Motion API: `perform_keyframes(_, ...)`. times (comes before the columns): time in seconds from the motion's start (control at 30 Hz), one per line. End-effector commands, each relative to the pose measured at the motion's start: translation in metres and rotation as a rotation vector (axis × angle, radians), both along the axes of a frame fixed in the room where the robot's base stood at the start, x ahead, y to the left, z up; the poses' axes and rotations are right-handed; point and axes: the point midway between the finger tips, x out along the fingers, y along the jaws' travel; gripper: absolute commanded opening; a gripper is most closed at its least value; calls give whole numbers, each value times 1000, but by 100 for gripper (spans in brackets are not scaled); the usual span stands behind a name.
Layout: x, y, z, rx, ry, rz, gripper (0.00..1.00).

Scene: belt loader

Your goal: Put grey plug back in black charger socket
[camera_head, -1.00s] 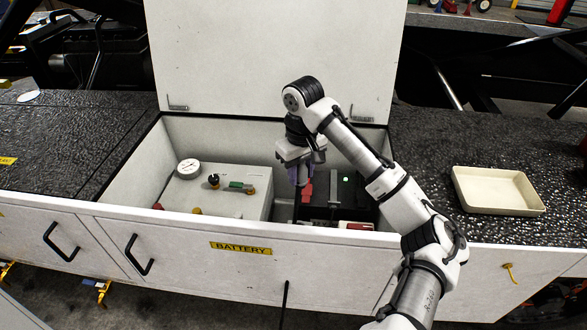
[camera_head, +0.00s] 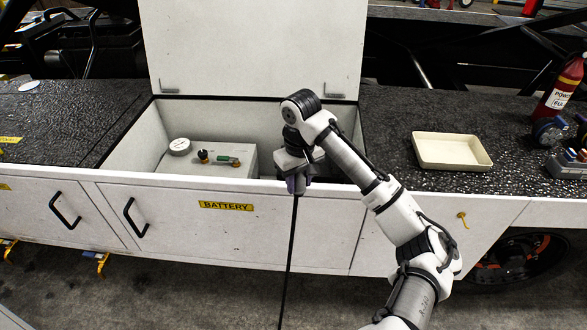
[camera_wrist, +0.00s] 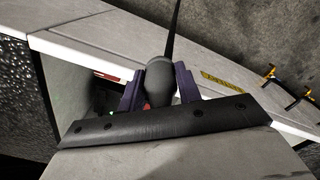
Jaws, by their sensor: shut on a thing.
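My gripper (camera_head: 297,186) is shut on the grey plug (camera_wrist: 158,84). In the wrist view the plug sits between the two purple fingers, with its black cable (camera_wrist: 173,32) running up and away. In the head view the cable (camera_head: 292,250) hangs down past the front of the open battery compartment. My gripper is at the compartment's front wall, in front of the charger's area. The black charger is largely hidden behind my arm and the front wall. In the wrist view a small green light (camera_wrist: 112,113) shows left of the fingers. I cannot see the socket clearly.
The battery box (camera_head: 215,171) with a round gauge (camera_head: 179,147) stands at the compartment's left. The raised lid (camera_head: 255,50) stands behind. A cream tray (camera_head: 451,151) and a red fire extinguisher (camera_head: 562,88) are on the right. Dark deck surface lies around the tray.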

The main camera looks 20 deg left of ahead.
Motion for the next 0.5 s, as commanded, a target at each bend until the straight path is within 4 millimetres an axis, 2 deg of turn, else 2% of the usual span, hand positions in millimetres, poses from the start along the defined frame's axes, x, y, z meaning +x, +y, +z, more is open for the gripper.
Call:
perform_keyframes(0.03,-3,-9,-17,4,6,-40,2)
perform_keyframes(0.5,-22,-87,-153,6,7,-423,2)
